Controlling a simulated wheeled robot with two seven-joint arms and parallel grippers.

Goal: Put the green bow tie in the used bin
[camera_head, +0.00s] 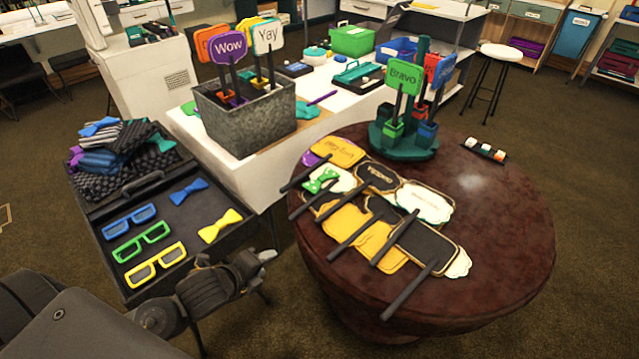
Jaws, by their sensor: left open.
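The green bow tie (320,180) lies on top of the pile of signs at the left side of the round brown table. My left gripper (267,257) is open and empty, low at the front, between the black case and the round table. It is apart from the bow tie, which lies farther back and to the right. I cannot make out a bin marked "used". A blue bin with a small unreadable label (573,48) stands at the far back right. My right gripper is out of view.
Stick-mounted signs (385,225) cover the left half of the round table (505,245); its right half is mostly clear. A green sign holder (404,142) stands at its back. A metal box (245,122) holds signs. The black case (183,215) holds glasses and blue and yellow bow ties.

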